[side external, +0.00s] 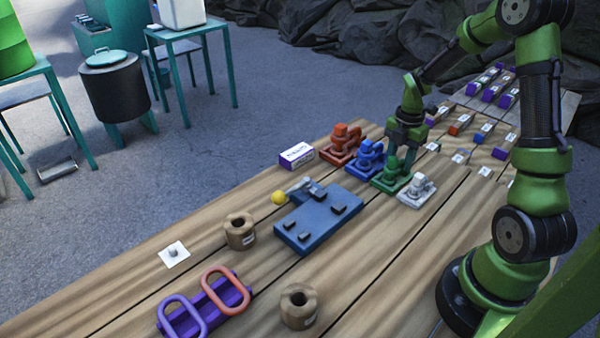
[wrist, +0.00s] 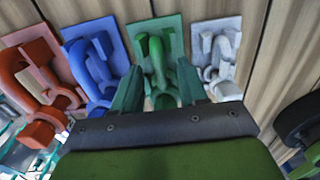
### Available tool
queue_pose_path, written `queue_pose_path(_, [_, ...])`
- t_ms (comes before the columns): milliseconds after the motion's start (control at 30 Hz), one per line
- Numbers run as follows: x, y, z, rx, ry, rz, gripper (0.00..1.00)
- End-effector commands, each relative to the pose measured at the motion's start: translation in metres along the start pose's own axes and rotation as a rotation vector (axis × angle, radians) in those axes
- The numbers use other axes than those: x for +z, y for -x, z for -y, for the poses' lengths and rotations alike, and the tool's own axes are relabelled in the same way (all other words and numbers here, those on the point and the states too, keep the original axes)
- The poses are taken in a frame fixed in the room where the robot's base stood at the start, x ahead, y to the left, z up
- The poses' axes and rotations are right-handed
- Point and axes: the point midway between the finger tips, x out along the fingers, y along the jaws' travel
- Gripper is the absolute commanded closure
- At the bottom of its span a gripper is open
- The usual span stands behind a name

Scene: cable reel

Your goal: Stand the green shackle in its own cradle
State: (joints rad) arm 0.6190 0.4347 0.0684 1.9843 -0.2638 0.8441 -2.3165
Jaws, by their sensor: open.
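The green shackle (wrist: 158,62) is at the green cradle, whose plate (wrist: 172,24) shows behind it in the wrist view. In the side view the green cradle and shackle (side external: 391,176) show as one low green form under my gripper (side external: 402,155). My gripper (wrist: 160,78) is open, with one finger on each side of the green shackle. I cannot tell whether the fingers touch it. The shackle's lower part is partly hidden by my gripper body, so its exact seating in the cradle is unclear.
An orange cradle and shackle (side external: 343,145) and a blue pair (side external: 369,157) stand to the left; a white pair (side external: 417,189) stands close on the right. A blue block with a yellow-knobbed lever (side external: 318,217) lies in front.

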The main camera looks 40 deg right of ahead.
Motion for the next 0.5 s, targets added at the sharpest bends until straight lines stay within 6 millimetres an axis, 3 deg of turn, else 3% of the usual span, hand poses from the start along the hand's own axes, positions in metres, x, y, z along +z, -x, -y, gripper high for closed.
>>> queue_pose_path(167, [0.001, 0.014, -0.001, 0.003, 0.000, 0.003, 0.57])
queue_pose_path(500, [0.001, 0.093, -0.001, 0.007, -0.001, 0.005, 0.57])
